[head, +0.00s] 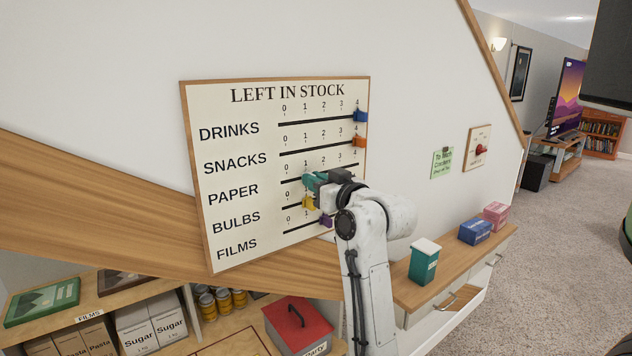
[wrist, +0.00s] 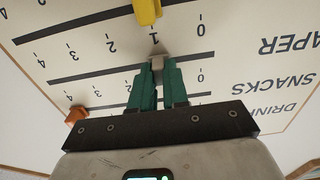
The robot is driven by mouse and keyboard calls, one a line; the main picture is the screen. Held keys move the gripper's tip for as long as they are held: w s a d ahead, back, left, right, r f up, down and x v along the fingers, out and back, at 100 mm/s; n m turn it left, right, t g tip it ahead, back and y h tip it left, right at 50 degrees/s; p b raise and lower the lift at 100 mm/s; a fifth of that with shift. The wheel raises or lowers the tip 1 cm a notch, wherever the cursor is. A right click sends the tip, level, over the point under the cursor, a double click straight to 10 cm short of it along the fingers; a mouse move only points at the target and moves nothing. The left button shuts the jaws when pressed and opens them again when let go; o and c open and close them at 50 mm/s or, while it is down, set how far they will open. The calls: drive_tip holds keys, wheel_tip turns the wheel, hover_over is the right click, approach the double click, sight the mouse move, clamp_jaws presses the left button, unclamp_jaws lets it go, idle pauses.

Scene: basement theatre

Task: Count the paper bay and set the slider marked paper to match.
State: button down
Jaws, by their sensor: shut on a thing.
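The stock board (head: 222,102) hangs on the white wall, with rows for drinks, snacks, paper, bulbs and films numbered 0 to 4. My gripper (head: 309,181) is at the paper row and hides part of its numbers and track. In the wrist view, upside down, its green fingers (wrist: 157,82) are shut on the small grey paper slider (wrist: 157,62). I cannot make out a bay labelled paper in the head view.
Nearby sliders are blue (head: 360,116) and orange (head: 358,141) at 4, yellow (head: 309,203) just below my gripper, and purple (head: 326,221). Shelves below hold sugar boxes (head: 138,329) and cans (head: 223,300). A counter (head: 405,290) with several boxes stands at right.

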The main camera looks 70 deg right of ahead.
sight(324, 171)
idle(0.3)
drive_tip(key=s+d, duration=0.1)
drive_tip(key=d, duration=0.2)
drive_tip(key=s+d, duration=0.1)
drive_tip(key=shift+s+d, duration=0.15)
drive_tip(key=shift+s, duration=0.15)
drive_tip(key=c, duration=1.1)
unclamp_jaws()
drive_tip(key=shift+s, duration=0.15)
drive_tip(key=b+v, duration=0.1)
drive_tip(key=v, duration=0.9)
drive_tip(key=shift+s+a, duration=0.15)
drive_tip(key=shift+a, duration=0.15)
